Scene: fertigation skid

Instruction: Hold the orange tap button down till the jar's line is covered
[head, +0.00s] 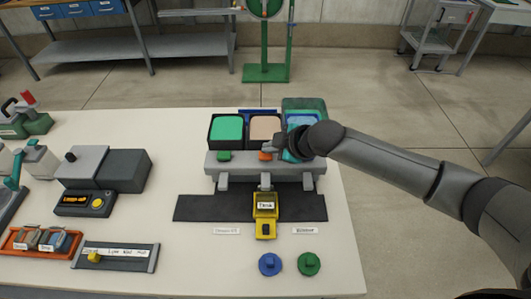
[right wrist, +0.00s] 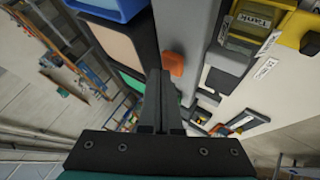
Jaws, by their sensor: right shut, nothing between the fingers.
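The orange tap button (head: 265,155) sits on the grey rail of the skid, in front of the beige tank. It also shows in the right wrist view (right wrist: 173,63). My right gripper (head: 270,145) is shut and empty, its fingertips right by the orange button; I cannot tell whether they touch it. The jar stands in a yellow holder labelled "Tank" (head: 265,207), below the middle tap (head: 265,181), on a dark mat. The jar's line and its liquid level are too small to make out. My left gripper is not in view.
A green tank (head: 226,129), a beige tank (head: 265,128) and a blue tank stand behind the rail. A green button (head: 224,155) is left of the orange one. Blue (head: 270,264) and green (head: 308,263) knobbed discs lie in front. Boxes and trays fill the table's left.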

